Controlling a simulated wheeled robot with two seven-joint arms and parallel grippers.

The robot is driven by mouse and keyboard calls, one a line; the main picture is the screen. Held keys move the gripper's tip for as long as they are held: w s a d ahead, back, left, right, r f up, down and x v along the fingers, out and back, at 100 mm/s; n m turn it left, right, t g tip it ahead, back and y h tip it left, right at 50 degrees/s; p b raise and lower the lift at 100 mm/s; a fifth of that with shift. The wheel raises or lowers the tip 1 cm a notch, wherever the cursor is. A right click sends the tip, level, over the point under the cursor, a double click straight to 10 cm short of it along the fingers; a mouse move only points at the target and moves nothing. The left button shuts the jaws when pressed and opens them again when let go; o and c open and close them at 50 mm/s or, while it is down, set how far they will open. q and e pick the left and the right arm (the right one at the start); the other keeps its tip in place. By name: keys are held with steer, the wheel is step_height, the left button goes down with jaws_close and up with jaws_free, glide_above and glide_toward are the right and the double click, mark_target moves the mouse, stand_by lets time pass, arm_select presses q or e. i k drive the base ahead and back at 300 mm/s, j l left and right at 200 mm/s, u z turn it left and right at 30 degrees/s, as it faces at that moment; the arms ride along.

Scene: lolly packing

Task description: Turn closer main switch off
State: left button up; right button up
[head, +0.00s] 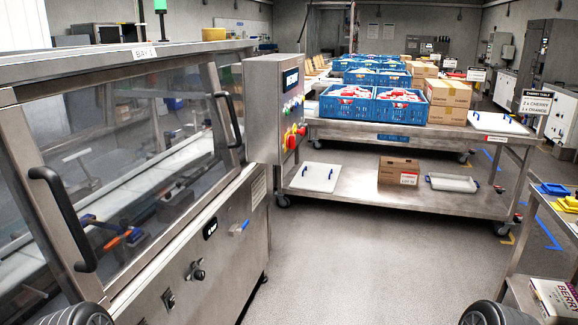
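A steel machine with clear guard doors and a "BAY 1" label (145,53) fills the left side. Its grey control box (262,110) stands at the machine's right end, with a dark display and several coloured buttons. A red knob on yellow (291,141) sits low on the box's right-hand face, with another red control (301,131) beside it. I cannot tell which is the main switch or how either is turned. A dark rotary handle (196,271) is on the machine's lower front panel. Neither of my grippers is in view.
A steel trolley (440,202) stands beyond the control box, carrying blue crates (346,106) and cardboard boxes (447,93). Black door handles (62,215) stick out from the machine. A bench with yellow and blue items (566,203) is at right. The middle floor (345,265) is clear.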

mark_target(291, 139)
steer(key=i+l+u, duration=0.1)
steer(key=i+l, duration=0.6)
steer(key=l, duration=0.25)
steer(key=i+l+u, duration=0.15)
steer(key=i+l, duration=0.15)
steer(key=l, duration=0.2)
steer(key=i+l, duration=0.3)
steer(key=l, duration=0.2)
steer(key=i+l+u, duration=0.15)
steer(key=i+l, duration=0.15)
steer(key=l, duration=0.25)
steer(key=i+l, duration=0.3)
steer(key=l, duration=0.25)
steer(key=i+l+u, duration=0.15)
steer(key=i+l, duration=0.15)
steer(key=l, duration=0.3)
steer(key=i+l, duration=0.2)
steer(key=l, duration=0.35)
steer(key=i+u, duration=0.05)
